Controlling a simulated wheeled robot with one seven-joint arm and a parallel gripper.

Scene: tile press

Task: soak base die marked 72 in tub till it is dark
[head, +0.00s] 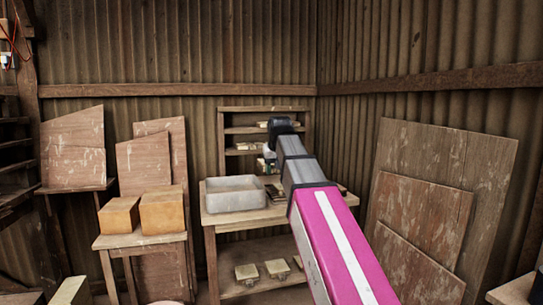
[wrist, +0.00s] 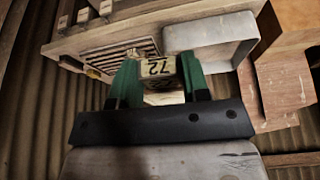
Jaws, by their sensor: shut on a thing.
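My gripper (wrist: 158,72) has green fingers and is shut on a pale block marked 72 (wrist: 158,66), the base die. The number shows upside down in the wrist view. The die's visible face is light, not dark. The tub (head: 235,202) is a grey rectangular box on the wooden table in the head view. It also shows in the wrist view (wrist: 212,34), beside the held die and apart from it. In the head view my gripper is beyond my arm, just right of the tub and mostly hidden. I cannot tell the water level.
The wooden table (head: 222,222) has a lower shelf with pale blocks (head: 277,267). A slatted rack (wrist: 112,56) is left of the tub in the wrist view. Two orange-brown blocks (head: 162,212) sit on a stand at left. Large boards (head: 440,190) lean at right.

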